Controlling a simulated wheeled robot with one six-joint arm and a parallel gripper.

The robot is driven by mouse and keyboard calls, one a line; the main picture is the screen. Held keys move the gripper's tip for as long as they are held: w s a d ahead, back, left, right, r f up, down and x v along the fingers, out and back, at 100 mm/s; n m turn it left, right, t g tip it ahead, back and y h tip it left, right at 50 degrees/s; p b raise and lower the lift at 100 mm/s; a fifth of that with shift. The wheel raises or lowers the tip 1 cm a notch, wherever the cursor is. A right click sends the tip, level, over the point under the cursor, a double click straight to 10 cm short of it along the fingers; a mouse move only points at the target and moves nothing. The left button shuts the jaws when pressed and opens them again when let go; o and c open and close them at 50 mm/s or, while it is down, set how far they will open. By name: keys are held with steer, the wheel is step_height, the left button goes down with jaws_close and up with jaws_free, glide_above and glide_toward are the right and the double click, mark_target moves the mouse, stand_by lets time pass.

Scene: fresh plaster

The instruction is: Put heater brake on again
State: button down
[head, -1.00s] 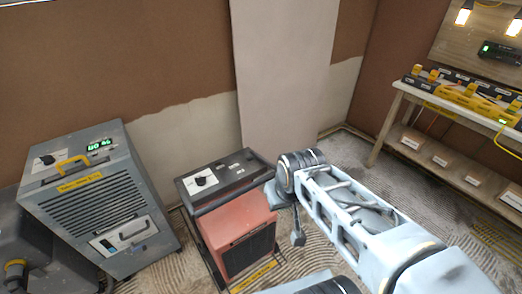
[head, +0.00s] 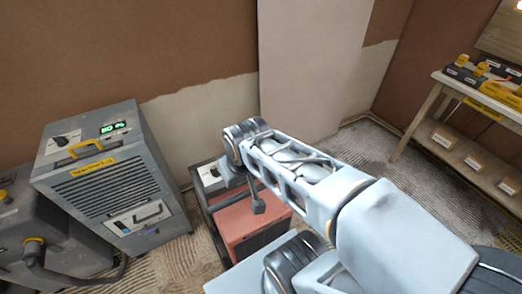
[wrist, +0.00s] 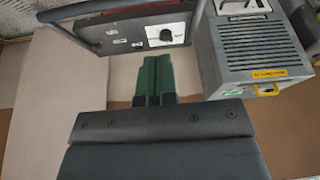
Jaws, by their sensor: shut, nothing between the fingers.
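The heater (head: 243,222), a red box with a dark control panel in a tubular frame, stands on the floor, partly hidden behind my arm in the head view. In the wrist view its panel (wrist: 118,35) shows a black knob (wrist: 166,34) on a white plate and a few small labels. My gripper (wrist: 154,62) has green fingers that are shut and empty, with their tips just short of the panel's edge in the picture. I cannot tell whether they touch it. No part is clearly recognisable as a brake.
A grey dehumidifier (head: 110,190) with a green display and yellow handle stands left of the heater, with a dark machine (head: 45,235) beyond it. A pale panel (head: 305,70) stands against the wall behind. A wooden bench (head: 432,105) with chargers is at the right.

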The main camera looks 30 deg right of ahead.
steer(key=w+d+f+m+b, duration=0.3)
steer(key=d+f+m, duration=0.1)
steer(key=d+m, duration=0.2)
steer(key=w+d+f+m+b, duration=0.3)
steer(key=d+m, duration=0.3)
steer(key=d, duration=0.3)
steer(key=w+d+f+m+b, duration=0.4)
steer(key=d+f+m, duration=0.2)
steer(key=d, duration=0.2)
steer(key=shift+w+d+m+t, duration=0.2)
steer(key=shift+w+m+t, duration=0.1)
steer(key=shift+t, duration=0.1)
steer(key=shift+f, duration=0.1)
steer(key=x, duration=0.3)
steer(key=w+b+x, duration=0.1)
steer(key=x, duration=0.6)
steer(key=shift+w+d, duration=0.1)
steer(key=shift+w, duration=1.35)
